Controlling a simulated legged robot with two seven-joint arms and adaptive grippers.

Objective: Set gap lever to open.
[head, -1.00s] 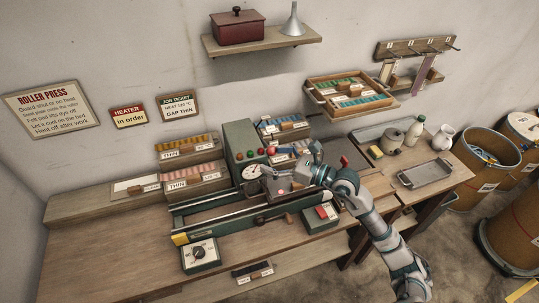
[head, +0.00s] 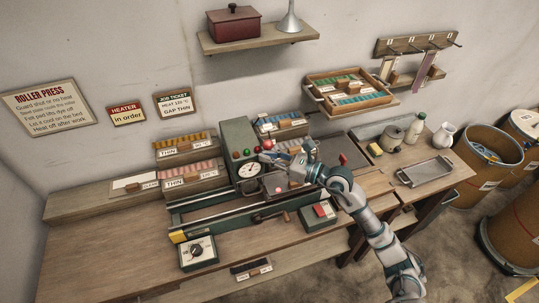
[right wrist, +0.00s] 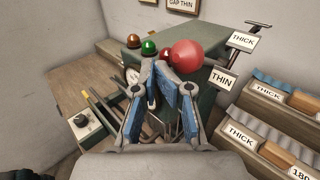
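The gap lever's round red knob (head: 268,145) is at the upper right side of the green roller press (head: 238,140). In the right wrist view the large red knob (right wrist: 187,56) is just right of and beyond the fingertips. Plates reading THICK (right wrist: 243,40) and THIN (right wrist: 223,80) are beside it. My right gripper (head: 274,156) is by the knob; in the right wrist view its blue-padded fingers (right wrist: 160,67) slant together with tips close. Nothing shows held between them. Whether a finger touches the knob is unclear. My left gripper is out of view.
Sample racks labelled THICK (right wrist: 240,133) lie to the right. A dial gauge (head: 249,170) is on the press front. The bench's left part (head: 110,245) is clear.

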